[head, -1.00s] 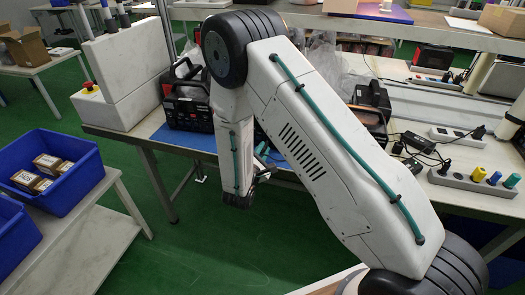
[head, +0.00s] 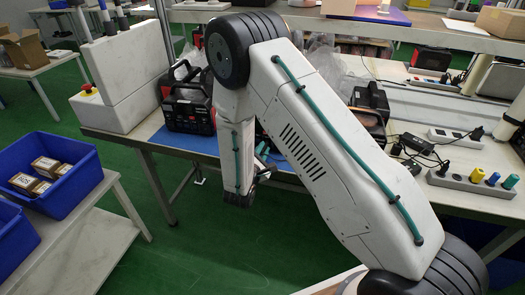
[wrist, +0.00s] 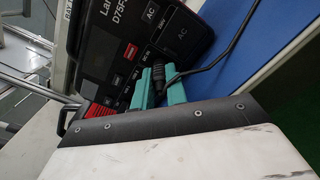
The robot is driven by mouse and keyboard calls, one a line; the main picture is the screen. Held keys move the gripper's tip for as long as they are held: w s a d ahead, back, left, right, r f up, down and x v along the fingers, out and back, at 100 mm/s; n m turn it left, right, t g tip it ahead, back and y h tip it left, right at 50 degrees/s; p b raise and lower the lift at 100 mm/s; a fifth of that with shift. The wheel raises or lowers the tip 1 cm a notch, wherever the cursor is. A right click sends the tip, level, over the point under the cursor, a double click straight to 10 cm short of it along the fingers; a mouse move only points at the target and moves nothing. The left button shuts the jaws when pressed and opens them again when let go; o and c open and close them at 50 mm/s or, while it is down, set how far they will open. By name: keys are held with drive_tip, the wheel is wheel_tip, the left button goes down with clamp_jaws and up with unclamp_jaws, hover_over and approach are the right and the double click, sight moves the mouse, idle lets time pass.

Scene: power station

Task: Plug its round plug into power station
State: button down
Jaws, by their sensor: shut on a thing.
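The power station (head: 187,108), black with red trim, stands on the blue mat at the left of the workbench in the head view. Its front panel (wrist: 108,48) fills the upper middle of the wrist view, with AC covers and several small sockets. My gripper (wrist: 158,76) has teal fingers shut on a black round plug (wrist: 158,74), close to the panel's lower edge. The plug's black cable (wrist: 235,48) runs up to the right. I cannot tell whether the plug's tip touches a socket.
A second black power unit (head: 370,108) stands right of my arm. Power strips (head: 470,180) with coloured plugs and an adapter lie on the right of the bench. A white block with a red button (head: 120,100) stands left. A blue bin (head: 48,170) holds boxes.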

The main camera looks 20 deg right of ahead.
drive_tip(key=shift+w+d, duration=0.1)
drive_tip(key=c, duration=1.3)
unclamp_jaws()
drive_tip(key=shift+c, duration=0.2)
drive_tip(key=v, duration=0.7)
drive_tip(key=shift+s+a, duration=0.3)
